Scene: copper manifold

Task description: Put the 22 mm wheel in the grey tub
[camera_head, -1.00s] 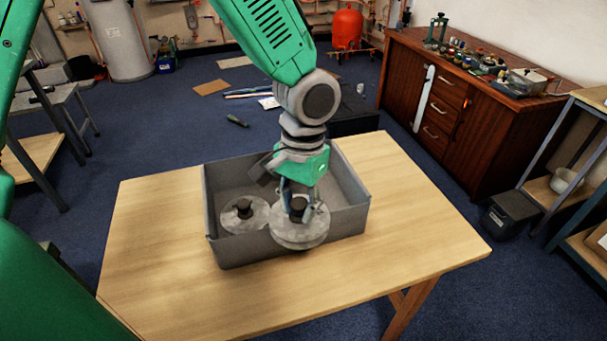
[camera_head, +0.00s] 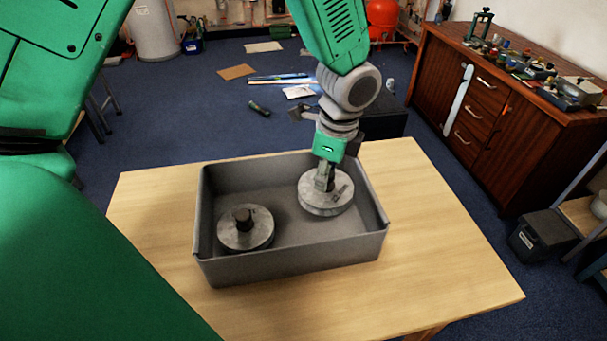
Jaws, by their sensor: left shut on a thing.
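The grey tub (camera_head: 290,264) stands on the wooden table. One round metal wheel with a dark hub (camera_head: 246,231) sits inside it at the left. My left gripper (camera_head: 325,182) is shut on a second round metal wheel (camera_head: 327,204) by its hub. This wheel is over the right part of the tub, within its walls. I cannot tell whether it touches the tub floor. No size marking is readable on either wheel. My right gripper does not show.
The wooden table (camera_head: 440,245) is bare around the tub. A brown cabinet (camera_head: 480,120) with tools on top stands at the right. A dark bin (camera_head: 541,235) stands on the blue floor. Cardboard and loose pieces lie behind the table.

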